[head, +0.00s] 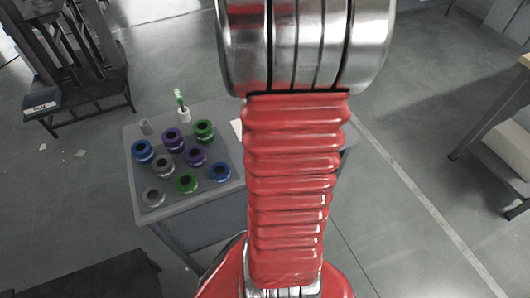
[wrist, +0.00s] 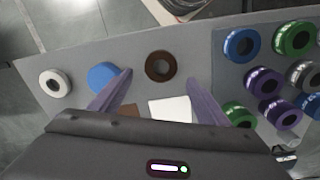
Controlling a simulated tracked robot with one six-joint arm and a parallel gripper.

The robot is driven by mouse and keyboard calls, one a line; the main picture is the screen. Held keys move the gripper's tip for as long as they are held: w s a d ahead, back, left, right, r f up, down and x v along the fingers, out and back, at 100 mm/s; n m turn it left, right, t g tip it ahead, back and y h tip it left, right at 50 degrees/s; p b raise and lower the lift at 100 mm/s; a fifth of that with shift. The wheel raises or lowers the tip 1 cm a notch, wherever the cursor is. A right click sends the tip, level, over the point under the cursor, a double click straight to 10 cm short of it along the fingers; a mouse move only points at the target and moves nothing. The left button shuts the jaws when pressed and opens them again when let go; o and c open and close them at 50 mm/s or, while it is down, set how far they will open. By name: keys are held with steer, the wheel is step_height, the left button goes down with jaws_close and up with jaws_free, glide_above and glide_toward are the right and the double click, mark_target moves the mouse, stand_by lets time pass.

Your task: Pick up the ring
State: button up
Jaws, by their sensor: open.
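A dark brown ring (wrist: 172,67) lies flat on the grey table, its lighter hole facing up, in the wrist view. My gripper (wrist: 160,77) is open, with its two purple-grey fingers apart. The brown ring appears between and just beyond the fingertips, with nothing held. A white ring (wrist: 47,84) with a dark centre lies at the far left, and a blue round piece (wrist: 102,75) is partly behind the left finger. In the head view my red arm hides the gripper and these pieces.
A panel (head: 173,193) holds several blue, green, purple and grey spools on the table (head: 197,208). A small green-topped item (head: 183,110) stands at the table's back. A white square (wrist: 170,111) and a brown piece (wrist: 128,109) lie near the fingers.

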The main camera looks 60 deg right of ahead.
steer(key=shift+f, duration=0.4)
steer(key=shift+a+f, duration=0.15)
steer(key=shift+f, duration=2.5)
steer(key=shift+c, duration=0.6)
steer(key=c, duration=1.1)
steer(key=shift+r, duration=0.15)
step_height(320, 180, up, 10)
